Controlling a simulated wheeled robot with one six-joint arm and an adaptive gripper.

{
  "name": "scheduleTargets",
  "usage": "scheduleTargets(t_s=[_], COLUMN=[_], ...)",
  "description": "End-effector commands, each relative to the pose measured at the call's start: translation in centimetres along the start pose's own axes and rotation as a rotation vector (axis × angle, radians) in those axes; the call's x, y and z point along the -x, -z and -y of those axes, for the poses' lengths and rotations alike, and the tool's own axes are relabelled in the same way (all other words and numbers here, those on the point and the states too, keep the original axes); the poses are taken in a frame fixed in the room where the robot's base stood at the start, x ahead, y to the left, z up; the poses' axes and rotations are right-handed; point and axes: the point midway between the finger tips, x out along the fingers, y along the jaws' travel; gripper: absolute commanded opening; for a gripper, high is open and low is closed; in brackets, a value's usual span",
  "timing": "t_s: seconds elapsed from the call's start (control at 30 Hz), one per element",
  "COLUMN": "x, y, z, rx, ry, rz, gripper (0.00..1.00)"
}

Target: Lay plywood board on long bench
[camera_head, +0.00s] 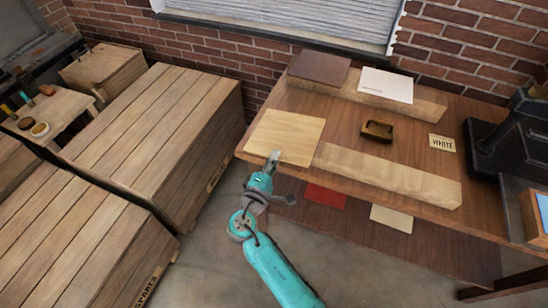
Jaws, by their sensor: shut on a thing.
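The plywood board (287,136) is a pale, flat, nearly square sheet over the left front end of the long bench (335,122). It covers the left end of a pale front strip (390,178) on the bench top. My gripper (272,160) is at the board's near edge, shut on it. The fingertips are small in this view. I cannot tell whether the board touches the bench or hangs just above it.
A dark brown board (318,68) and a white sheet (387,85) lie at the back. A small brown tray (377,131) and a card (441,143) lie mid-bench. A black press (505,135) stands right. Large wooden crates (160,125) fill the left.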

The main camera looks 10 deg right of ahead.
Motion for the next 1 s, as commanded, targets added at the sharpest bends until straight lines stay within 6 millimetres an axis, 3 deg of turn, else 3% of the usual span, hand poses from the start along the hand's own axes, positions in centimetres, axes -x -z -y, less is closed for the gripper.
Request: scheduleTargets(t_s=[0.33, 0.4, 0.47, 0.67, 0.73, 1.0], x=[0.0, 0.0, 0.0, 0.0, 0.01, 0.01], y=[0.01, 0.01, 0.01, 0.01, 0.0, 0.0], z=[0.03, 0.02, 0.03, 0.02, 0.06, 0.04], rx=[0.001, 0.001, 0.001, 0.001, 0.001, 0.001], ry=[0.001, 0.001, 0.001, 0.001, 0.001, 0.001], rz=[0.0, 0.0, 0.0, 0.0, 0.0, 0.0], gripper=[0.0, 0.22, 0.37, 0.39, 0.49, 0.5])
